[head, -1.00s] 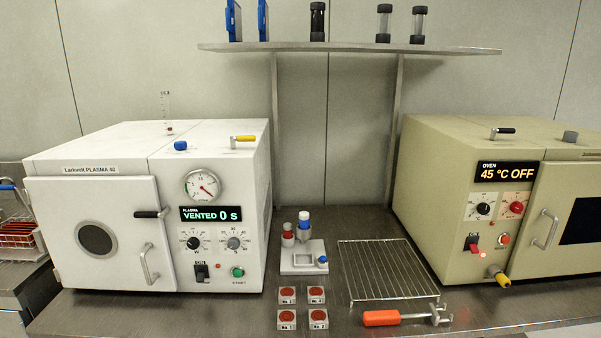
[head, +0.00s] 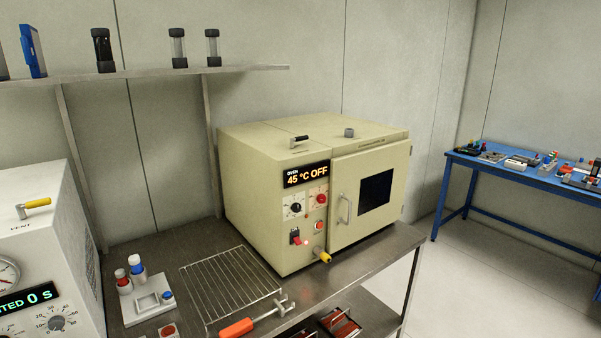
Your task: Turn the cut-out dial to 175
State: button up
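The beige oven (head: 262,215) stands on the steel bench, its display (head: 306,175) reading "45 °C OFF". Below the display are two dials side by side: a black-knobbed dial on a white scale (head: 295,208) and a red-knobbed dial (head: 320,199) to its right. Their labels and scale numbers are too small to read, so I cannot tell from lettering which is the cut-out dial or what it is set to. My gripper is not in view.
A red switch (head: 295,237) and yellow-tipped valve (head: 323,257) sit below the dials. A wire rack (head: 228,285) and orange-handled tool (head: 238,327) lie before the oven. The plasma unit (head: 40,235) is at left. A blue table (head: 520,185) stands far right, with open floor between.

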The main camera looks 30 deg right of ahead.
aim_at(321, 198)
jog(key=i+l+u, duration=0.15)
jog(key=i+l, duration=0.25)
jog(key=i+l+u, duration=0.1)
jog(key=i+l, duration=0.25)
jog(key=l, duration=0.3)
